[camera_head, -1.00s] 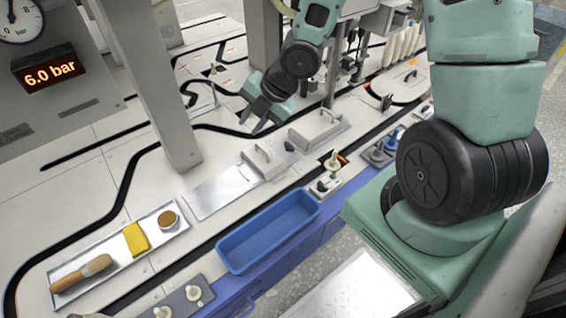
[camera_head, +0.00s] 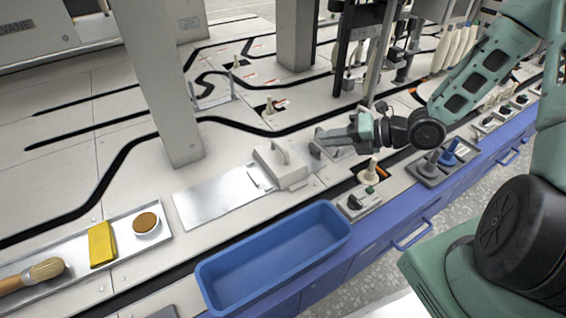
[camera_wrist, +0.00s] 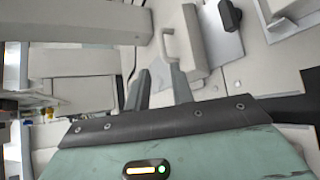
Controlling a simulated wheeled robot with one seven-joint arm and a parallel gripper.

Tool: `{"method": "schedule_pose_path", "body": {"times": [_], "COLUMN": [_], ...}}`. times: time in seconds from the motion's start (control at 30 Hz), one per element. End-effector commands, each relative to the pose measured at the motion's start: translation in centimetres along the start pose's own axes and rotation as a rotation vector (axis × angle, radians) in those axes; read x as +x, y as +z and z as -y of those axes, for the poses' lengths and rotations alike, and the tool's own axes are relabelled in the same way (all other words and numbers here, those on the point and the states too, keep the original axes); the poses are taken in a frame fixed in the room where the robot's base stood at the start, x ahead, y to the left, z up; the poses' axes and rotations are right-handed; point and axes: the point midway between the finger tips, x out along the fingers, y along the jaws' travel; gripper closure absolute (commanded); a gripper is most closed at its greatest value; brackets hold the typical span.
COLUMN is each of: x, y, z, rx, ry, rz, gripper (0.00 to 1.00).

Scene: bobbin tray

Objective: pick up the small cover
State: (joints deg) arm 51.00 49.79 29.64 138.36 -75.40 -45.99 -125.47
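One cover (camera_head: 290,172) sits at the right end of a flat metal plate (camera_head: 212,198). I cannot tell for certain which is the small one.
A blue bin (camera_head: 275,258) stands in front of the covers. A metal tray (camera_head: 125,238) at the left holds a brush, a yellow block and a round brown-topped pot. A small fixture with knobs (camera_head: 362,200) is close below my gripper. Grey posts rise behind.

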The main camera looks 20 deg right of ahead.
Motion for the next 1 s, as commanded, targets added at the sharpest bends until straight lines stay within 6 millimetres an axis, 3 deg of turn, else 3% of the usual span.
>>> {"method": "schedule_pose_path", "body": {"times": [0.03, 0.3, 0.63, 1.0], "x": [1.4, 6.7, 9.2, 13.5], "y": [-0.3, -0.2, -0.1, 0.0], "z": [0.4, 0.4, 0.4, 0.5], "rx": [0.000, 0.001, 0.002, 0.001], "ry": [0.004, 0.002, -0.001, -0.001], "rz": [-0.002, -0.001, -0.001, -0.001], "gripper": [0.77, 0.77, 0.77, 0.77]}}
